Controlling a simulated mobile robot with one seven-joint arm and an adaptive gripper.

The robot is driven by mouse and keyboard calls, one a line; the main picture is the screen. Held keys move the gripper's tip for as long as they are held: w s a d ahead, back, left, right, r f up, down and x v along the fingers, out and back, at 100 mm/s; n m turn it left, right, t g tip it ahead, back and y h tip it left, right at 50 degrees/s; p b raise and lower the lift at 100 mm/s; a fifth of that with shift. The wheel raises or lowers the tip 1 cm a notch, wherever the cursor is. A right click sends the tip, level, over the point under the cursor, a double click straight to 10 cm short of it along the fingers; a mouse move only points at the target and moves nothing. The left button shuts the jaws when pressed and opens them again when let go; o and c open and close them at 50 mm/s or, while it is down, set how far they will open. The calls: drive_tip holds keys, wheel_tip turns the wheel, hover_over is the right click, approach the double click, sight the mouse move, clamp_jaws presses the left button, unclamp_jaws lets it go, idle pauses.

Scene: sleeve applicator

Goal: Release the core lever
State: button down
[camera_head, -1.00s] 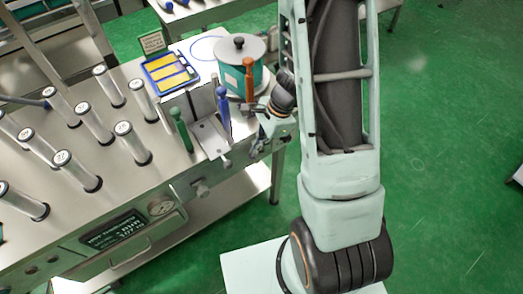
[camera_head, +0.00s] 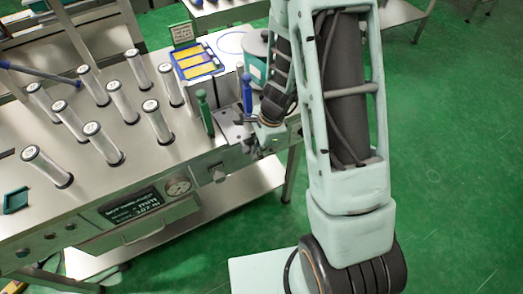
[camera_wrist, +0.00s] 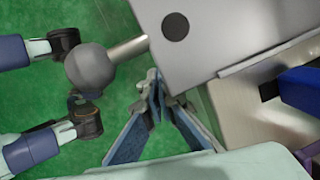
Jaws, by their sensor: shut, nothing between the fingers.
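In the wrist view a grey ball knob (camera_wrist: 86,68) on a short metal rod sticks out from a flat metal plate (camera_wrist: 215,35); it looks like the core lever, though no label shows. My gripper (camera_wrist: 153,76) is shut and empty, its tips just below the rod and to the right of the ball. I cannot tell whether they touch the rod. In the head view my gripper (camera_head: 250,146) is at the right front of the bench fixture, partly hidden by my arm. The lever cannot be made out there.
A green handle (camera_head: 205,112) and a blue handle (camera_head: 247,93) stand upright close to my gripper. Several clear cylinders (camera_head: 157,121) stand on the bench at left. A teal pot (camera_head: 256,55) is partly hidden behind my arm. Green floor is free at right.

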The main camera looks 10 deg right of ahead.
drive_tip(key=shift+s+a+f+b, duration=0.2)
drive_tip(key=shift+a+f+b, duration=0.3)
drive_tip(key=shift+f, duration=0.3)
drive_tip(key=shift+r, duration=0.1)
idle(1.1)
drive_tip(key=v, duration=1.1)
drive_tip(key=shift+r, duration=0.4)
drive_tip(key=shift+d, duration=0.1)
